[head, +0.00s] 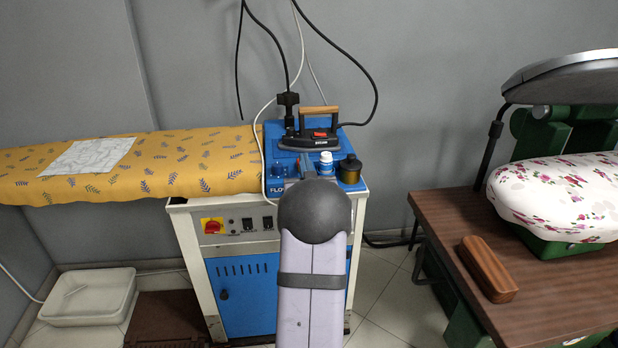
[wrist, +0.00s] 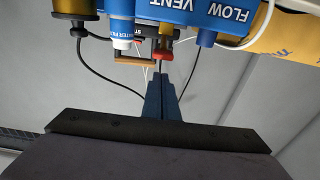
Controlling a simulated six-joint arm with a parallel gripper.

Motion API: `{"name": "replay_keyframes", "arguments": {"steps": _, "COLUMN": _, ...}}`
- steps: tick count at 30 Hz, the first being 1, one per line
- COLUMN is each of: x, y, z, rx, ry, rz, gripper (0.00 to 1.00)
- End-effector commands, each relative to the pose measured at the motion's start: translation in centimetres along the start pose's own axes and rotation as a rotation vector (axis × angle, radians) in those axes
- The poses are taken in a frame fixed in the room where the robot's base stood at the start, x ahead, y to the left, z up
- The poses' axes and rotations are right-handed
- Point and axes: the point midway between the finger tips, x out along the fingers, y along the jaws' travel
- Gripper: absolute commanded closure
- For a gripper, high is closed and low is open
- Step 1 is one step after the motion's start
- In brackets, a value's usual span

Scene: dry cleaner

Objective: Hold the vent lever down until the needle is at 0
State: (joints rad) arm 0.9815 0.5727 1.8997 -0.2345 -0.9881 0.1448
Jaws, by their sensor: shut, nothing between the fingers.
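The blue boiler panel marked FLOW and VENT (wrist: 185,12) shows upside down in the wrist view; in the head view the blue boiler top (head: 278,188) is partly behind my arm. My gripper (wrist: 160,76) is shut and empty, its fingertips pointing at the panel's edge by the VENT label. A small red part (wrist: 162,55) shows just beyond the fingertips; I cannot tell whether it is the vent lever's grip or part of the iron, nor whether the fingers touch it. In the head view my arm hides most of this spot. No gauge needle is readable.
A steam iron (head: 308,140) with a wooden handle stands on the boiler. A white bottle (head: 326,164) and a dark brass cylinder (head: 349,172) are close on the right. A yellow ironing board (head: 200,170) extends left. Cables hang above.

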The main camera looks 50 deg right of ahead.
Motion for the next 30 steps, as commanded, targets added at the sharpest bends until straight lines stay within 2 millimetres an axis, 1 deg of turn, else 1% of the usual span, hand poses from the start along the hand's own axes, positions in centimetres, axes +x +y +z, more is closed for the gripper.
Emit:
{"name": "replay_keyframes", "arguments": {"steps": 1, "x": -0.9, "y": 0.1, "z": 0.2, "rx": 0.000, "ry": -0.003, "rz": 0.001, "gripper": 1.00}}
{"name": "replay_keyframes", "arguments": {"steps": 9, "x": -5.5, "y": 0.1, "z": 0.2, "rx": 0.000, "ry": 0.001, "rz": 0.001, "gripper": 1.00}}
{"name": "replay_keyframes", "arguments": {"steps": 15, "x": -8.3, "y": 0.0, "z": 0.1, "rx": 0.000, "ry": 0.000, "rz": 0.001, "gripper": 1.00}}
{"name": "replay_keyframes", "arguments": {"steps": 21, "x": -9.7, "y": 0.0, "z": 0.1, "rx": 0.000, "ry": 0.001, "rz": 0.000, "gripper": 1.00}}
{"name": "replay_keyframes", "arguments": {"steps": 30, "x": -10.0, "y": 0.0, "z": 0.0, "rx": 0.000, "ry": 0.001, "rz": 0.000, "gripper": 1.00}}
